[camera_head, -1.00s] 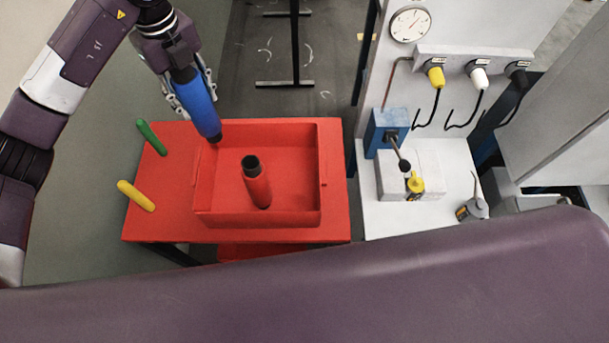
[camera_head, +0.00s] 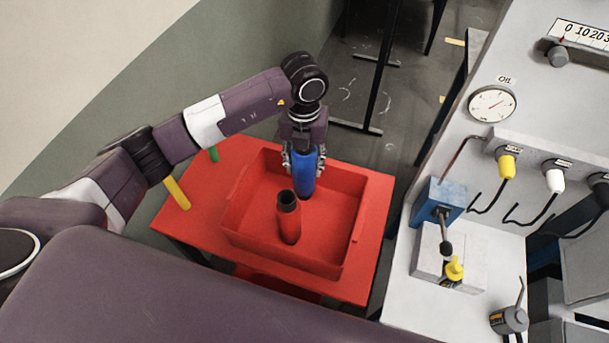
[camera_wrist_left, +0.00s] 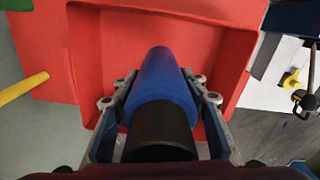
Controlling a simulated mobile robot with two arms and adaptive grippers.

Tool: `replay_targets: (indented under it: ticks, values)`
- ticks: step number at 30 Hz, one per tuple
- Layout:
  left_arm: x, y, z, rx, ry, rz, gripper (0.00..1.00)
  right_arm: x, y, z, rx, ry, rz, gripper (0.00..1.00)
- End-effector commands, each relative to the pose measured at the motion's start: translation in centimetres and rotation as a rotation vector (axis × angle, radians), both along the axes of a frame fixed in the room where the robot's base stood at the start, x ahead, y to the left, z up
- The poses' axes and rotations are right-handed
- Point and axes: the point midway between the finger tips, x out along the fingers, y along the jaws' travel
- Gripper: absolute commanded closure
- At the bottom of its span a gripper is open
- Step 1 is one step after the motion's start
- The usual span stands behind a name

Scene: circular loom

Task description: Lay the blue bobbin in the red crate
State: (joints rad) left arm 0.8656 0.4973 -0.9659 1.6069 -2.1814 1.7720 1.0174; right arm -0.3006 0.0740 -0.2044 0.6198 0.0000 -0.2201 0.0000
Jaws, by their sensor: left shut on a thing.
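The blue bobbin (camera_head: 305,173) hangs roughly upright in my left gripper (camera_head: 304,161), over the back part of the red crate (camera_head: 351,257). In the left wrist view, the left gripper (camera_wrist_left: 161,100) is shut on the blue bobbin (camera_wrist_left: 162,84), with its black end toward the camera and the red crate (camera_wrist_left: 215,35) beyond it. I cannot tell how far the bobbin's lower end is from the crate floor. My right gripper is not in view.
The crate stands on a red table (camera_head: 186,226). A white bench (camera_head: 398,300) with a blue box (camera_head: 437,200) and oil cans is at the right. The crate's right part is clear.

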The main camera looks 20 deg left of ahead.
Motion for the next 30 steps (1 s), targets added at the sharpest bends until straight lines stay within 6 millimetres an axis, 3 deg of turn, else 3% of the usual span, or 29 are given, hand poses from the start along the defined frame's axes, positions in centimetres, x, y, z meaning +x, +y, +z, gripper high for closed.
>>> replay_targets:
  ticks: [15,28,29,30]
  values:
    - [0.0,0.0,-6.2,0.0,0.0,0.001,1.0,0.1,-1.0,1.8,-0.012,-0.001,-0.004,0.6]
    - [0.1,0.0,-7.2,-0.001,-0.003,0.0,1.0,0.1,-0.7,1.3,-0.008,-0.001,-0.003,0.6]
    - [0.1,0.0,-7.2,0.0,-0.002,0.0,0.59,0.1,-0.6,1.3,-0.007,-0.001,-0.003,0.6]
    - [0.1,0.0,-7.1,0.0,-0.002,0.0,0.54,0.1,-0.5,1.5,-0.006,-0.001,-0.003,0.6]
